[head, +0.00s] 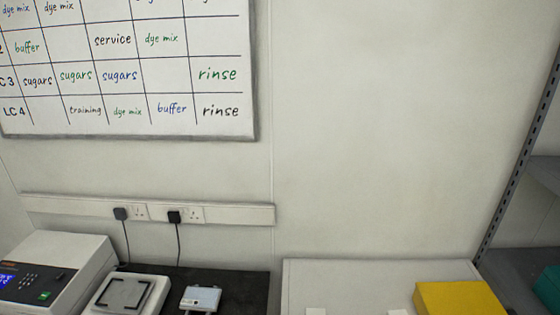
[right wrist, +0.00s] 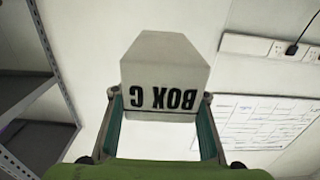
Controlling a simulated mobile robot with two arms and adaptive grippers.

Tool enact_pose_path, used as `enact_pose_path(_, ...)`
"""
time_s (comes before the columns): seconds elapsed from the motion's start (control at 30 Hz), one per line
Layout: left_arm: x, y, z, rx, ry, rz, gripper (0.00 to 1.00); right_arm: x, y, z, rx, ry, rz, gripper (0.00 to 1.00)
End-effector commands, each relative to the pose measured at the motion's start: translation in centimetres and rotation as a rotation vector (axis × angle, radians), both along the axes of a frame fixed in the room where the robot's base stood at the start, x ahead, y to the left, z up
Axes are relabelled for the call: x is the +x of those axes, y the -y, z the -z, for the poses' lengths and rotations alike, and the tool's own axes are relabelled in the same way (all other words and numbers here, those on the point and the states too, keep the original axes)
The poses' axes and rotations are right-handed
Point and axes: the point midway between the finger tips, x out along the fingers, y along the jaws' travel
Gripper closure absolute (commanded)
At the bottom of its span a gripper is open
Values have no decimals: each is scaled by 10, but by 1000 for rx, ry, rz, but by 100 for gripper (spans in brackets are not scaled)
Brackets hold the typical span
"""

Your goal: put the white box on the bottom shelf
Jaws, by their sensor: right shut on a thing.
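The white box (right wrist: 165,75), lettered "BOX C" upside down in the right wrist view, is between the two fingers of my right gripper (right wrist: 160,98). The gripper is shut on it and holds it up, with wall behind. Grey shelving with upright posts (head: 522,165) stands at the right edge of the head view, cut off by the frame. Its levels also show at the left of the right wrist view (right wrist: 38,140). I cannot tell whether the bottom shelf is among them. My left gripper is in neither view.
A yellow box (head: 458,299) sits on a pale worktop (head: 350,280) near the shelving. A teal object (head: 547,288) is at the shelving, partly cut off. Instruments, including a scale (head: 128,292), stand at lower left. A whiteboard (head: 150,75) hangs on the wall.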

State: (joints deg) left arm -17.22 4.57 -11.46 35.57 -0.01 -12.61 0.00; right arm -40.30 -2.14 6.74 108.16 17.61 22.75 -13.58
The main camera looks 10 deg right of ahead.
Motion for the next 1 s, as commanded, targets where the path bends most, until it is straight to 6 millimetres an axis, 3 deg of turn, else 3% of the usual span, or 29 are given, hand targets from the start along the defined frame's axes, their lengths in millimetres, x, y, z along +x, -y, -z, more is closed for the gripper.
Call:
enact_pose_path(0.17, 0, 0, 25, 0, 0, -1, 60, 1, -19, 8, 1, 3, -36, 87)
enact_pose_path(0.3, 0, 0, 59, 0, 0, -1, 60, 1, -48, 14, 2, 1, -94, 87)
enact_pose_path(0.6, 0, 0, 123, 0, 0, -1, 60, -7, -103, 7, 1, 3, -197, 87)
enact_pose_path(0.8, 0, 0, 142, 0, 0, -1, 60, -12, -117, -2, 0, 4, -224, 87)
enact_pose_path(1.0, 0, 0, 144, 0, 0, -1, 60, -13, -121, -7, 1, 3, -231, 87)
